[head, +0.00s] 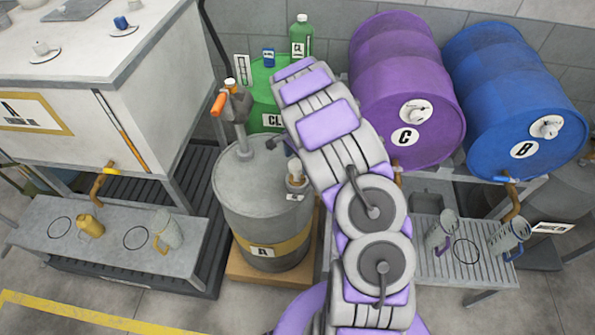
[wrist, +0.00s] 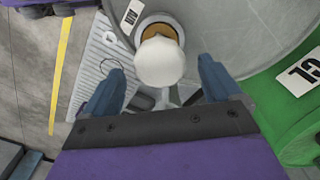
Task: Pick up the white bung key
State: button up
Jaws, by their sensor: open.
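The white bung key (wrist: 160,62) shows in the wrist view as a pale rounded knob with a light stem below it, above a brown round opening on the grey drum (wrist: 235,28). In the head view a small pale piece (head: 295,171), probably the key, stands at the right of the drum's top. My gripper (wrist: 162,70) is open, its two blue-grey fingers on either side of the key's lower part. I see no clear contact. In the head view my arm hides most of the gripper.
An orange-handled pump (head: 232,108) stands on the drum's top. A green container (head: 264,92) is behind it. Purple (head: 405,60) and blue (head: 505,75) barrels lie at the right. A white tank (head: 90,80) stands at the left, above a bench (head: 105,235) with jugs.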

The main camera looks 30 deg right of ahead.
aim_at(297, 164)
notch_tip(297, 164, down, 3)
jog(key=shift+d+r+b, duration=0.1)
jog(key=shift+d+b, duration=0.05)
jog(key=shift+b, duration=0.15)
jog(key=shift+f, duration=0.35)
jog(key=shift+a, duration=0.3)
jog(key=shift+r, duration=0.1)
jog(key=shift+c, duration=0.4)
jog(key=shift+d, duration=0.1)
jog(key=c, duration=1.1)
